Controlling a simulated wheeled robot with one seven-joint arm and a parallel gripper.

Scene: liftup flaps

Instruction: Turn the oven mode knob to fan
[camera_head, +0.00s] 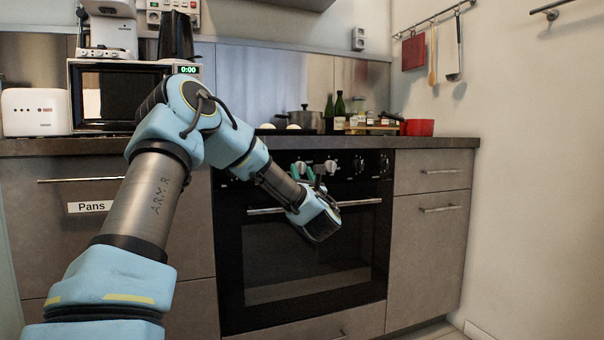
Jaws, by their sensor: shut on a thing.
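The black built-in oven (310,262) stands under the worktop, with a row of knobs along its control panel. My gripper (303,172) is at the left part of this panel, its teal fingers on either side of a pale knob (300,167). The fingers are shut on that knob. Another pale knob (331,167) is just right of it, and darker knobs (359,164) are further right. The knob markings and the pointer's direction are too small to read. My wrist hides part of the oven's door handle (358,203).
The worktop (430,142) above the oven holds a pot (306,120), bottles and a red container (419,128). A microwave (118,97) is at the left. Drawers flank the oven, with handles sticking out. The space before the right cabinet (428,240) is clear.

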